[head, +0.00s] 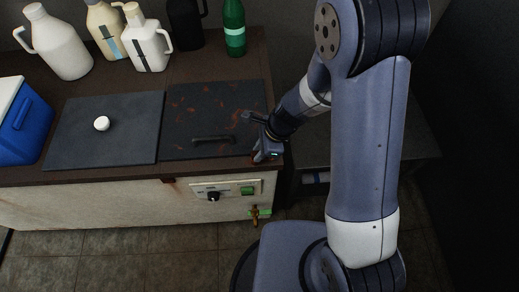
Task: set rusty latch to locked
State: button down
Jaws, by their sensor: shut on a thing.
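The rusty lid (215,105) is a dark panel with orange rust patches and a dark bar handle (211,139) near its front edge. It lies flat in the counter top. My gripper (257,157) is at the lid's front right corner, pointing down by the counter edge. It is shut on a small reddish part there, which looks like the rusty latch. My gripper hides most of this part, so I cannot tell its position.
A plain dark lid (105,128) with a white knob (102,123) lies to the left. A blue cooler (24,125), pale jugs (58,45) and a green bottle (234,28) stand on the counter. The front has a control panel (227,190) and a brass tap (255,215).

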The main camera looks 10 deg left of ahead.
jog(key=shift+w+n, duration=0.1)
jog(key=shift+n, duration=0.3)
jog(key=n, duration=0.2)
jog(key=n+g, duration=0.1)
jog(key=shift+w+a+n+g+h, duration=0.2)
jog(key=shift+n+g+h, duration=0.1)
jog(key=shift+n+h, duration=0.1)
jog(key=n, duration=0.2)
jog(key=n+g+h, duration=0.1)
jog(key=n, duration=0.1)
jog(key=shift+w+a+n, duration=0.15)
jog(key=shift+w+n, duration=0.05)
jog(key=shift+n, duration=0.1)
jog(key=n, duration=0.1)
jog(key=n+h, duration=0.1)
jog(key=n, duration=0.1)
jog(key=shift+a+n+g+h+b, duration=0.2)
jog(key=shift+n+g+h+b, duration=0.1)
jog(key=shift+b, duration=0.05)
jog(key=shift+a+n+h+b, duration=0.2)
jog(key=shift+n+h, duration=0.25)
jog(key=shift+n, duration=0.7)
jog(key=shift+a+n+h+b, duration=0.15)
jog(key=shift+n+h, duration=0.3)
jog(key=shift+n, duration=0.7)
jog(key=shift+d, duration=0.1)
jog(key=c, duration=1.3)
grip_release()
